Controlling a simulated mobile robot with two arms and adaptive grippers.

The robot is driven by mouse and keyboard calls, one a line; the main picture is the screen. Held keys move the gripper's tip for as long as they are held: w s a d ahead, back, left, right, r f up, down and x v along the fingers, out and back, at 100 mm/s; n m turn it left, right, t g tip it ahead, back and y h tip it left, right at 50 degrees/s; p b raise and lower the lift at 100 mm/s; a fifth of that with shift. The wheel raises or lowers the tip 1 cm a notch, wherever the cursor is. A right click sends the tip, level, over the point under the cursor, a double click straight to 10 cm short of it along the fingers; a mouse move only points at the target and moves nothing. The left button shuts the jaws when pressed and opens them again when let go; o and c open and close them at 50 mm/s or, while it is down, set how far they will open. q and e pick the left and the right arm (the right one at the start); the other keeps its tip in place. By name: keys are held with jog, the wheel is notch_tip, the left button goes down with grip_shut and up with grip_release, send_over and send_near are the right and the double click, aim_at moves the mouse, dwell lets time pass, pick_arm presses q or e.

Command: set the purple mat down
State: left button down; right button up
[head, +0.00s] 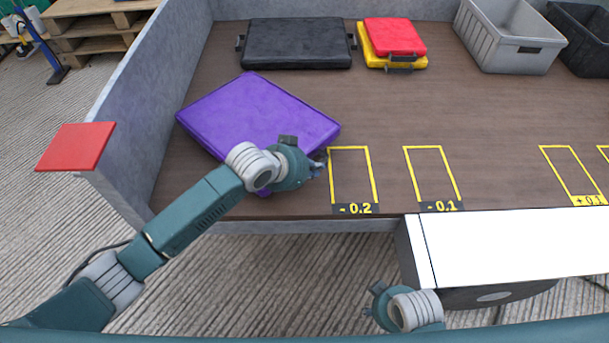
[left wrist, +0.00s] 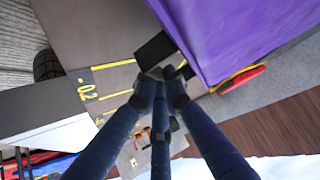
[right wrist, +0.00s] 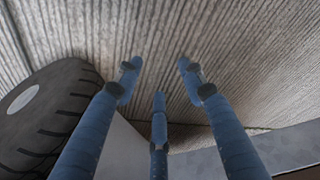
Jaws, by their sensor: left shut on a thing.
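The purple mat (head: 250,110) is a flat, thick slab with a dark handle, over the left part of the brown table, turned at an angle. My left gripper (head: 318,165) is at its front right edge, with the fingers shut at the mat's black handle (left wrist: 154,48). The mat's purple side (left wrist: 225,35) fills the upper right of the left wrist view. Whether its underside touches the table cannot be told. My left wrist covers part of its front edge. My right gripper (right wrist: 160,85) is open and empty above the ribbed floor.
A black case (head: 295,43) and a red case (head: 394,37) on a yellow one (head: 392,62) lie at the back. A grey crate (head: 508,40) and a black crate (head: 585,38) stand back right. Yellow-outlined marks (head: 432,175) line the front. The table's middle is clear; a grey wall (head: 150,95) bounds the left.

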pick_arm(q)
jog(key=shift+w+a+r, duration=0.1)
jog(key=shift+a, duration=1.05)
notch_tip(320, 180, down, 3)
jog(key=shift+b, duration=0.6)
jog(key=shift+f, duration=0.2)
jog(key=c, duration=2.1)
grip_release()
jog(key=shift+f, duration=0.1)
pick_arm(e)
notch_tip(320, 180, up, 5)
jog(key=shift+d+f, duration=0.1)
jog(key=shift+f, duration=0.05)
jog(key=shift+w, duration=0.1)
